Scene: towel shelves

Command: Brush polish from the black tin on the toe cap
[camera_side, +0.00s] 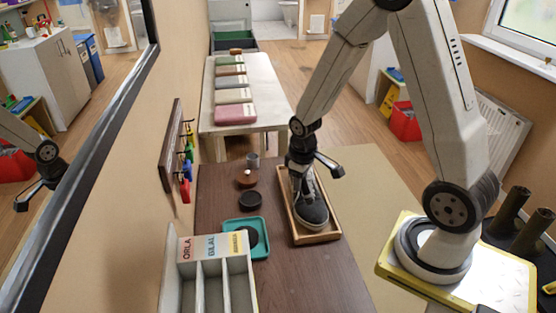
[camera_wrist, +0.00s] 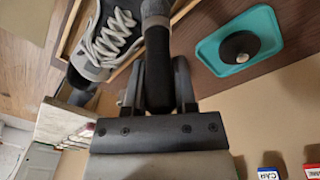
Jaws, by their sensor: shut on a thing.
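A dark grey shoe (camera_side: 312,212) with a pale sole sits in a shallow wooden tray (camera_side: 323,238), its rounded toe cap facing the camera. Its pale laces show in the wrist view (camera_wrist: 108,38). My gripper (camera_side: 303,178) is over the shoe, behind the toe cap. A black round tin (camera_wrist: 240,46) lies in a teal tray (camera_wrist: 208,50). The teal tray also shows left of the shoe in the side view (camera_side: 265,252).
A black disc (camera_side: 251,203), a brown round piece (camera_side: 246,181) and a grey cup (camera_side: 253,160) stand behind the teal tray. A labelled divided box (camera_side: 212,247) is at the front left. A hook rack (camera_side: 172,150) hangs on the wall. The table's front right is clear.

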